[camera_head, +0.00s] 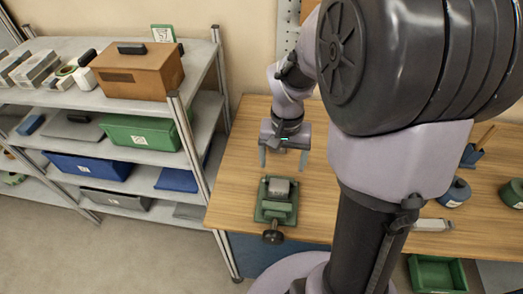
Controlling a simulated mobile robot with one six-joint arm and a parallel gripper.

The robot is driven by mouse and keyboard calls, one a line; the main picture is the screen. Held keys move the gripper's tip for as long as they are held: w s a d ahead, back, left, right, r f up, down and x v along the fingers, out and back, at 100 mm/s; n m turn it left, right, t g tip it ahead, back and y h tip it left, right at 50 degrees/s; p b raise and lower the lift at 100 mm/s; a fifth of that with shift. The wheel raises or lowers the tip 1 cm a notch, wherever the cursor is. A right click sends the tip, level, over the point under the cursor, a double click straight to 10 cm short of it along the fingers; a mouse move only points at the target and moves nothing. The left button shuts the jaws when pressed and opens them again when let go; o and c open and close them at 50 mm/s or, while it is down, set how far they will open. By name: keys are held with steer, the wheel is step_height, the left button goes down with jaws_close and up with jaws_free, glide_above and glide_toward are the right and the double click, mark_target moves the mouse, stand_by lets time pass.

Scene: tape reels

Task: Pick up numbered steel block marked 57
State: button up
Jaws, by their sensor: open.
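A grey steel block (279,187) sits in a green vise (275,207) on the wooden workbench (236,180). No number can be read on the block at this size. My gripper (284,165) points down over the bench, just behind and above the vise in the head view. Its two fingers are spread apart with nothing between them. The gripper is apart from the block. The vise has a dark round handle (273,237) at its front, by the bench's front edge.
A shelf rack (208,150) stands left of the bench, with a brown box (138,72) on top and green and blue bins below. My arm hides the bench's middle. Bench left of the vise is clear.

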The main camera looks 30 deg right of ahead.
mark_target(279, 185)
step_height(279, 185, down, 12)
steer(key=b, duration=0.4)
steer(key=shift+a, duration=0.15)
steer(key=shift+r, duration=0.1)
jaws_close()
